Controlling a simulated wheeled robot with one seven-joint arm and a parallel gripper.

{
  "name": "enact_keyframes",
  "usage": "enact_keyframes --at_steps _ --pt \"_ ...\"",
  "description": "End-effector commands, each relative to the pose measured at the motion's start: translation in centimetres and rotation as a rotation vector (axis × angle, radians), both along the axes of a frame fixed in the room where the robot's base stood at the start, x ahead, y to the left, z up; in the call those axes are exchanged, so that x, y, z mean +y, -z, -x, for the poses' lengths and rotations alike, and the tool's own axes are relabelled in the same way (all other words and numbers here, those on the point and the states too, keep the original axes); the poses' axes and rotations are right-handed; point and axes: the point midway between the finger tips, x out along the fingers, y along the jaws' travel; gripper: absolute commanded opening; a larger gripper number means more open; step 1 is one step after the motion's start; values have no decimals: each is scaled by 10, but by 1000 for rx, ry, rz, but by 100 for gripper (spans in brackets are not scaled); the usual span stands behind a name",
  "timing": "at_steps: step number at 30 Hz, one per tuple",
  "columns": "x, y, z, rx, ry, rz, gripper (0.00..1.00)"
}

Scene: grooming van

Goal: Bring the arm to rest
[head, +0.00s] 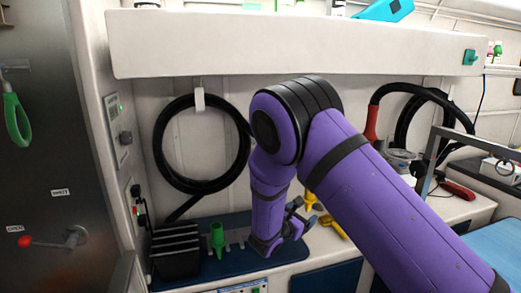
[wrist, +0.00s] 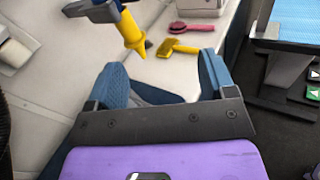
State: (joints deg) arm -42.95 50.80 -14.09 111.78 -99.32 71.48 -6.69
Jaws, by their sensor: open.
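My arm is purple with black joints and reaches from the lower right of the head view, bent at the elbow and pointing down. My gripper (head: 292,224) is low over the counter, near the right end of the dark blue mat (head: 245,224). In the wrist view my gripper (wrist: 163,80) has its two blue-padded fingers wide apart, with nothing held between them. A yellow-tipped tool (wrist: 131,32) with a blue part shows just beyond the left finger; I cannot tell whether it touches anything.
A yellow brush (wrist: 178,48) and a pink brush (wrist: 192,27) lie on the pale counter beyond the fingers. A coiled black hose (head: 160,150) hangs behind, under a white overhead shelf (head: 290,45).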

Motion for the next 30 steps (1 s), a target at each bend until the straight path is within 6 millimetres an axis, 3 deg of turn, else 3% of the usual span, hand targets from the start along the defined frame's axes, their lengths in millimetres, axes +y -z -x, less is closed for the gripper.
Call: enact_keyframes --at_steps 5,14,21,30 --pt "-33 -38 10 -29 130 -114 77" --pt "-96 -104 48 -90 397 -372 77" --pt "-138 -147 90 -148 594 -583 77" --pt "-175 -191 150 -230 811 -855 77"
